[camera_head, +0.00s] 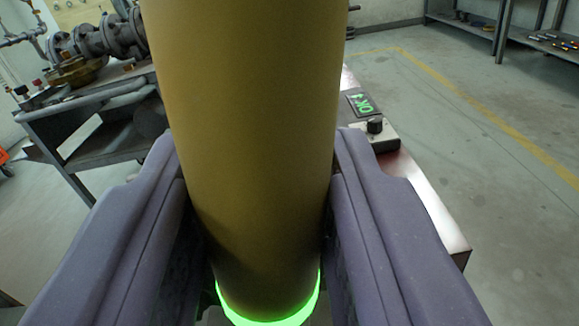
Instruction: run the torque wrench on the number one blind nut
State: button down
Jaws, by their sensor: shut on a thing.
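My gripper (262,215) shows as two purple-grey fingers. They are shut on a thick yellow-brown cylinder, which looks like the torque wrench (245,110). The cylinder runs from the top edge down between the fingers, and both fingers press against its sides. A bright green glowing ring (270,312) circles its lower end at the bottom edge. The far end of the tool is outside the view. I cannot make out the number one blind nut; the cylinder hides the middle of the view.
A dark cart (85,130) at left stands by flanged grey pipework (100,38). Right of the cylinder, a metal bench (425,210) bears a small display (361,102) with green characters and a box with a black knob (375,126). Open floor with a yellow line lies at right.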

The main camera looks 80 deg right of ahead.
jog(key=shift+r, duration=0.15)
jog(key=shift+w+d, duration=0.15)
jog(key=shift+d, duration=1.75)
jog(key=shift+w+d, duration=0.15)
jog(key=shift+d, duration=1.65)
jog(key=shift+a, duration=0.2)
dwell(0.6)
jog(key=shift+s+a, duration=0.2)
jog(key=shift+a, duration=1.95)
